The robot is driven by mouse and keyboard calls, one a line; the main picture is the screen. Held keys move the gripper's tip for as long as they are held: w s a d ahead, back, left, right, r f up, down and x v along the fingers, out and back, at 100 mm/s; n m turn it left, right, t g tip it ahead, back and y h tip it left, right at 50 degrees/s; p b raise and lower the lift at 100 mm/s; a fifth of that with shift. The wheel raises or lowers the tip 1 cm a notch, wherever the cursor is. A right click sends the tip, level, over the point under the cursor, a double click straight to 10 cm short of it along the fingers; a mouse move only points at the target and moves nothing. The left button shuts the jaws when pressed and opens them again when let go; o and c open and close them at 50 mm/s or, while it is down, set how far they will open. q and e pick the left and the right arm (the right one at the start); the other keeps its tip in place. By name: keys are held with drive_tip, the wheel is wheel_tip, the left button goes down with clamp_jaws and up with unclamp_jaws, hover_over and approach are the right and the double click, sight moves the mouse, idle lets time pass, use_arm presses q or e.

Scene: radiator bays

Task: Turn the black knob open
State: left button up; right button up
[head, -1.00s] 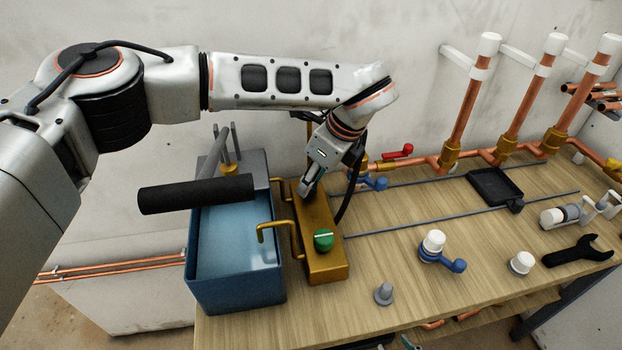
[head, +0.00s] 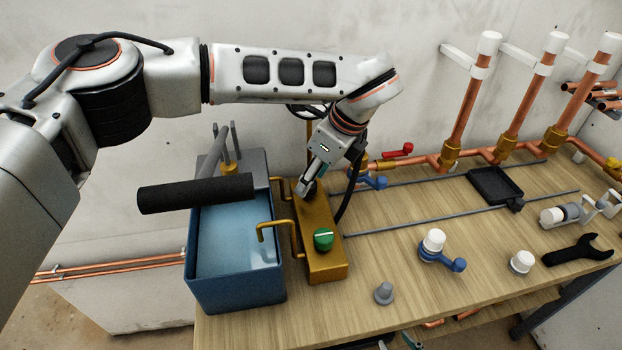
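The black knob (head: 308,188) shows as a small dark shape on the far part of the brass block (head: 325,262), mostly hidden by a gripper. My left gripper (head: 311,180), on the arm from the left, points down at it with its fingertips at or just above the knob. A teal strip shows on a finger; I cannot tell how wide the fingers stand or whether they touch the knob. A green knob (head: 324,239) with a white line sits on the block's near part. Only small pieces of what looks like my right gripper (head: 398,343) show at the bottom edge.
A blue tank (head: 193,260) with brass pipes stands left of the block. A blue-handled valve (head: 440,250), a grey peg (head: 384,293) and a black wrench (head: 580,250) lie on the wooden bench. Copper pipes (head: 515,95) stand behind.

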use_arm(q)
drive_tip(key=v, duration=0.6)
drive_tip(key=shift+s+d, duration=0.1)
idle(0.3)
